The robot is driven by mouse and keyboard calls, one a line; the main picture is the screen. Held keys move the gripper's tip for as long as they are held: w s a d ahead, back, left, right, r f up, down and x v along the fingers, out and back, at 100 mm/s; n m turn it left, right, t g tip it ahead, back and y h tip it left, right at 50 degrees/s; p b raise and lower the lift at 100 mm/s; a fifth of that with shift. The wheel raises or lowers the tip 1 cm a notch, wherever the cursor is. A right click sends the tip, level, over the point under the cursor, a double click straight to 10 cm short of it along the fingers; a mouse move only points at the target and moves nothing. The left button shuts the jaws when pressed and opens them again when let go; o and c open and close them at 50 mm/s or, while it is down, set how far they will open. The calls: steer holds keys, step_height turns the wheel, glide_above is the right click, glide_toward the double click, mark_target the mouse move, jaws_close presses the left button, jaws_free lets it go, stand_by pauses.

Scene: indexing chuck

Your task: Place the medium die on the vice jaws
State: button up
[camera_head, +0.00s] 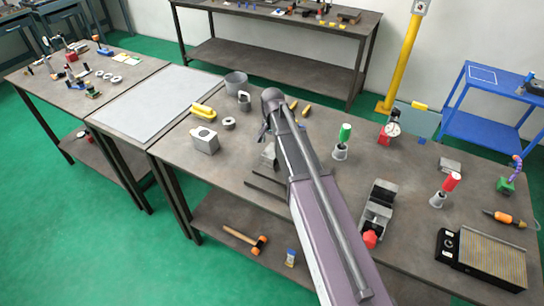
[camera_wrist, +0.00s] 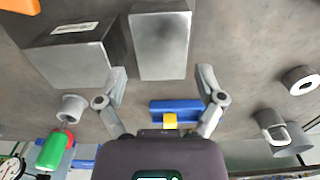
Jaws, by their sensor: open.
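A bare grey metal block (camera_wrist: 160,45) lies before my gripper (camera_wrist: 161,73) in the wrist view. A wider grey block with a white label (camera_wrist: 70,55) lies to its left. I cannot tell which one is the medium die. My gripper is open and empty; its fingertips appear on either side of the bare block's lower end. In the head view my arm hides most of this area; a grey block (camera_head: 268,155) shows at its left edge. A grey vice (camera_head: 378,208) with a red knob stands to the right of my arm, apart from my gripper.
A blue block with a yellow patch (camera_wrist: 176,111) lies below the two blocks in the wrist view. Bench surface near the vice is partly clear.

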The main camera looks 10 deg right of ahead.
mark_target(272, 150)
steer(key=shift+f+b, duration=2.2)
steer(key=shift+f, duration=0.25)
steer(key=c, duration=1)
